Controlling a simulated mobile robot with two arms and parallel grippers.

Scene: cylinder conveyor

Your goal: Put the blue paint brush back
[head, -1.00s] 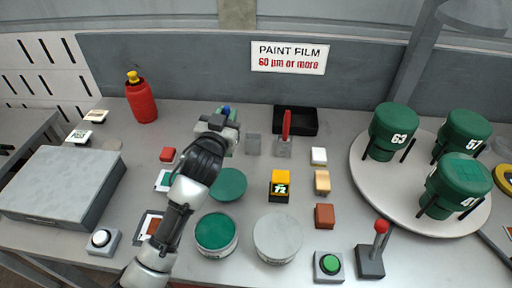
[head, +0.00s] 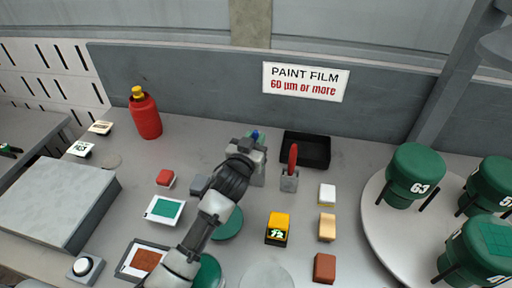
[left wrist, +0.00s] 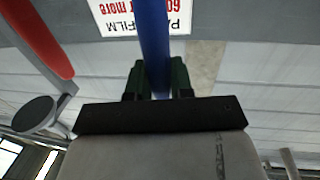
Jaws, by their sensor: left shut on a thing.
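My left gripper (head: 254,142) is shut on the blue paint brush (head: 255,134), at the back middle of the table. In the left wrist view the blue handle (left wrist: 154,45) stands between the two fingers (left wrist: 156,80). A clear holder (head: 259,170) is just below the gripper, partly hidden by it; I cannot tell whether the brush's lower end is inside it. A red brush (head: 293,157) stands upright in a second holder (head: 289,182) to the right; it also shows in the left wrist view (left wrist: 38,38). My right gripper is not in view.
A black tray (head: 318,151) lies behind the red brush. A red bottle (head: 146,115) stands at the back left. A round turntable (head: 373,217) with green cylinders (head: 413,172) stands at right.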

